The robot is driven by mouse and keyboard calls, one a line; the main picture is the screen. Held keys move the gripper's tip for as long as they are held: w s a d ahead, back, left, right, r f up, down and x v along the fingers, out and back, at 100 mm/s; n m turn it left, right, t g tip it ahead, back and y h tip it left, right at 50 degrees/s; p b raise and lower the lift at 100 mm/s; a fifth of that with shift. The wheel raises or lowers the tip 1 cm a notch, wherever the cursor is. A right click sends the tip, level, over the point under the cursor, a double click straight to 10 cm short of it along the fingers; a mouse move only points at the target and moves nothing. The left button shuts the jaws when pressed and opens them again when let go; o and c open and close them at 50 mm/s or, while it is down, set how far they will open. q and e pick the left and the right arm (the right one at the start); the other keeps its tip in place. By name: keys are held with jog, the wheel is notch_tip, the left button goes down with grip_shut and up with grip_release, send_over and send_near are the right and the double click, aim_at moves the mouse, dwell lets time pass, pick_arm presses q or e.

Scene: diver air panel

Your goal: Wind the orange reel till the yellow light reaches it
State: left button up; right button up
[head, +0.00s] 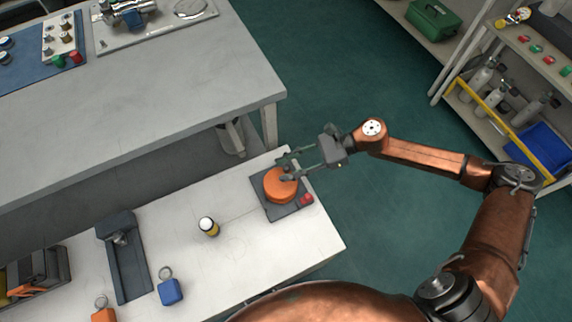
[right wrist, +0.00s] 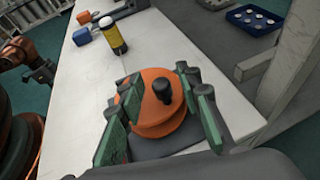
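The orange reel (head: 279,187) sits on a dark base plate (head: 268,211) near the right end of the white bench. In the right wrist view the reel (right wrist: 152,122) has a black upright crank knob (right wrist: 163,88) on top. The yellow light (head: 209,227), a small yellow and black cylinder with a white top, stands upright left of the reel, apart from it; it also shows in the right wrist view (right wrist: 115,38). A thin line runs between them. My right gripper (head: 288,168) is open at the reel, its fingers spread either side of the knob. My left gripper is not in view.
A red button (head: 306,199) is on the base plate's corner. A larger grey table (head: 170,85) stands behind. The bench between light and reel is clear.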

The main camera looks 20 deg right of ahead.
jog(key=shift+a, duration=0.1)
jog(key=shift+c, duration=0.7)
grip_shut()
jog(key=shift+s, duration=0.1)
dwell(0.4)
